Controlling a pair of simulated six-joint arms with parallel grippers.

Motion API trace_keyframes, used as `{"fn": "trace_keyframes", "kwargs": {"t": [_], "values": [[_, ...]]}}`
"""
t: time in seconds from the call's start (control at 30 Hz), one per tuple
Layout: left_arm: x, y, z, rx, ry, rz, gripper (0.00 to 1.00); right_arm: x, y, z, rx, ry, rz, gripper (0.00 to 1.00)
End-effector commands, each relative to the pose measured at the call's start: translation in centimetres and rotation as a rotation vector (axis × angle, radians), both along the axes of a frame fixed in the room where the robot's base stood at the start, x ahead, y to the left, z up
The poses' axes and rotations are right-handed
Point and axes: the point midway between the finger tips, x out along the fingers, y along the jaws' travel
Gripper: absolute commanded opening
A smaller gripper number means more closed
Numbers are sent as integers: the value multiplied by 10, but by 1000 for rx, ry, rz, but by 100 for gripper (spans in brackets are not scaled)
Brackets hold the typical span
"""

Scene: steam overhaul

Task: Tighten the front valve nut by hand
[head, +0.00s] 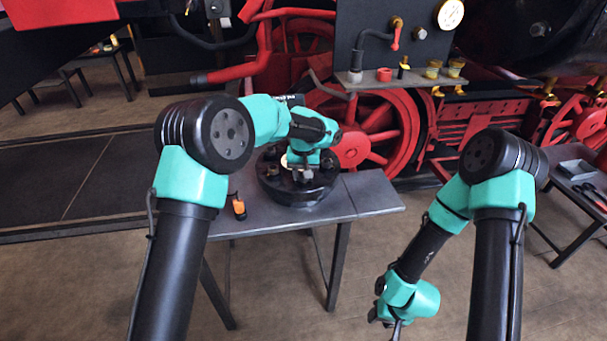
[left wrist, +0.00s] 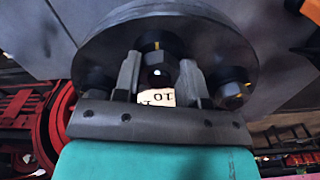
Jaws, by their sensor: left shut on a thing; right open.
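The round black valve cover (head: 300,201) stands on the grey table, with several nuts on it. My left gripper (head: 304,172) points down over it. In the left wrist view the cover (left wrist: 215,32) fills the upper middle. There my left gripper (left wrist: 158,78) has one finger on each side of a dark hex nut (left wrist: 158,70) on a stud, and is shut on it. Another nut (left wrist: 232,93) sits to the right of the fingers. My right gripper (head: 388,322) hangs empty and open at lower right, away from the table.
The grey table (head: 370,193) has bare room right of the cover. A small orange and black object (head: 238,206) lies on its left part. The red locomotive wheel (head: 380,130) and a shelf with small fittings (head: 400,84) stand behind. A side table (head: 575,172) is at far right.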

Motion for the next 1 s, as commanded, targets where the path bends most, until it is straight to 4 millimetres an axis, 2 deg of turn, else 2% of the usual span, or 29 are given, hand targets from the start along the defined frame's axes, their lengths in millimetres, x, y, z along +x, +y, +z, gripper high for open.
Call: {"fn": "trace_keyframes", "kwargs": {"t": [0.27, 0.8, 1.0], "values": [[1, 1, 1, 0, -1, -152, 14, 0, 0, 0, 0, 0, 0, 43], [2, 3, 1, 0, -3, -609, 14, 0, 0, 0, 0, 0, 0, 43], [2, 3, 2, 1, -3, -726, 14, 0, 0, 0, 0, 0, 0, 43]]}}
